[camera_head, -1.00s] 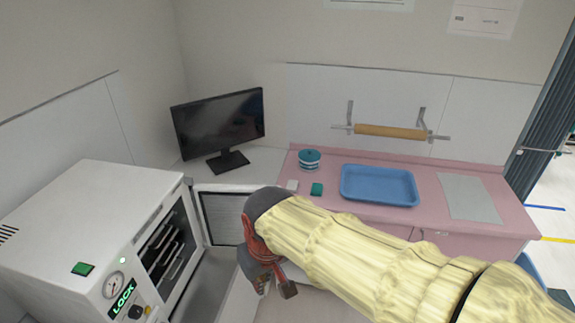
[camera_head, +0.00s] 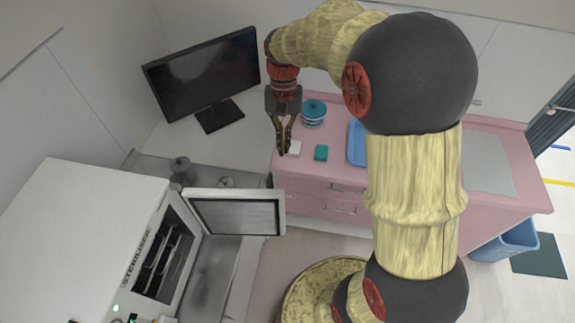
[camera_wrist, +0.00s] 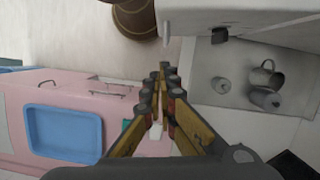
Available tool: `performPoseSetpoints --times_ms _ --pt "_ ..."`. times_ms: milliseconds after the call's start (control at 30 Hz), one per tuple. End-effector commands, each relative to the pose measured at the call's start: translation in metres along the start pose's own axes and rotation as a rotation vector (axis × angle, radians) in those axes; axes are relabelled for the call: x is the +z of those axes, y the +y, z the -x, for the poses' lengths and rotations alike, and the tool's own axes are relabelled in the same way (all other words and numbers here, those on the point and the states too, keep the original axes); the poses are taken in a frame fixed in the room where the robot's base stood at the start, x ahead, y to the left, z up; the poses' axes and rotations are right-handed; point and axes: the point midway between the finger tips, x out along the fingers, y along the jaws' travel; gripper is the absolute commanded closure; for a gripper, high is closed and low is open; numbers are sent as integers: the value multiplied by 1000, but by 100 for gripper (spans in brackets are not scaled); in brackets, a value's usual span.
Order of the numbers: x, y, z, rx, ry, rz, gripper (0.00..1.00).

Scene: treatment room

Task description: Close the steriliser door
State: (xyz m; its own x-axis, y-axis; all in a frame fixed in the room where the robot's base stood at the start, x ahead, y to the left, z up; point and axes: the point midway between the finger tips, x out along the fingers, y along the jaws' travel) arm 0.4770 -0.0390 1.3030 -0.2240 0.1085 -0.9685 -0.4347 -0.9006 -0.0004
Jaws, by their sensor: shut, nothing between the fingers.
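The steriliser (camera_head: 85,225) is a white box at the left of the head view. Racks show inside the chamber (camera_head: 160,262). My gripper (camera_head: 284,152) points down beyond and above the door's free right end, apart from it in the picture. Its fingers are shut and empty. In the wrist view the fingertips (camera_wrist: 165,68) lie below a white panel (camera_wrist: 255,16), which looks like the door; its latch side is unclear.
A pink counter (camera_head: 300,165) with a blue tray (camera_wrist: 65,133), a teal-lidded jar (camera_head: 313,112) and a small green box (camera_head: 321,152) lies behind. A monitor (camera_head: 205,75) stands at the back left. Metal cups (camera_wrist: 266,98) sit on a grey surface behind the door.

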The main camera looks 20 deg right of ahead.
Motion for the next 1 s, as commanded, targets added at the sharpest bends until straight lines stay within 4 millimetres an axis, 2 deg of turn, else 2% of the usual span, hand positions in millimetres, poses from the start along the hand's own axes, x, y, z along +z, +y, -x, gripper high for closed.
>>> performPoseSetpoints --times_ms 167,633,800,1000 --pt "1 0 -14 1 0 -6 100" --pt "1 0 -101 1 0 -3 100" --pt "27 0 -103 0 3 -4 100" --pt "38 0 -107 0 3 -4 100"
